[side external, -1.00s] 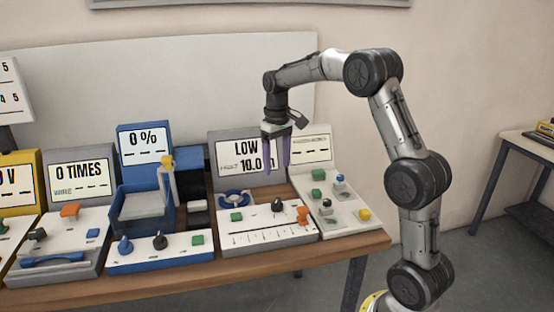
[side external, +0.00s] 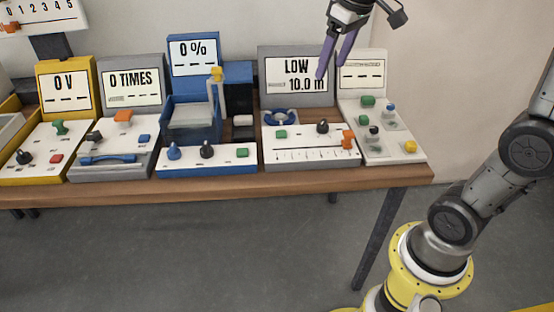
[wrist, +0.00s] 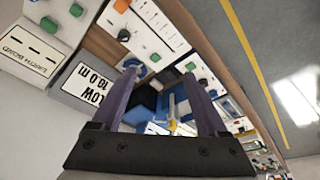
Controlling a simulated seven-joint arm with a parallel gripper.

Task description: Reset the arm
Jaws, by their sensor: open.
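My gripper (side external: 335,58) hangs in the air at the top of the side view, fingers pointing down. Its two purple fingers are apart with nothing between them. In the side view it overlaps the grey unit (side external: 293,88) whose screen reads LOW and 10.0 m. The wrist view shows the open fingers (wrist: 165,85) above the bench, with the blue unit (wrist: 142,98) seen between them. My fingers touch nothing that I can see.
The wooden bench (side external: 220,187) carries a row of units: the yellow 0 V unit (side external: 68,88), the grey 0 TIMES unit (side external: 132,85), the blue 0 % unit (side external: 193,55), and a white unit (side external: 380,150) at the right end. Free floor lies in front.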

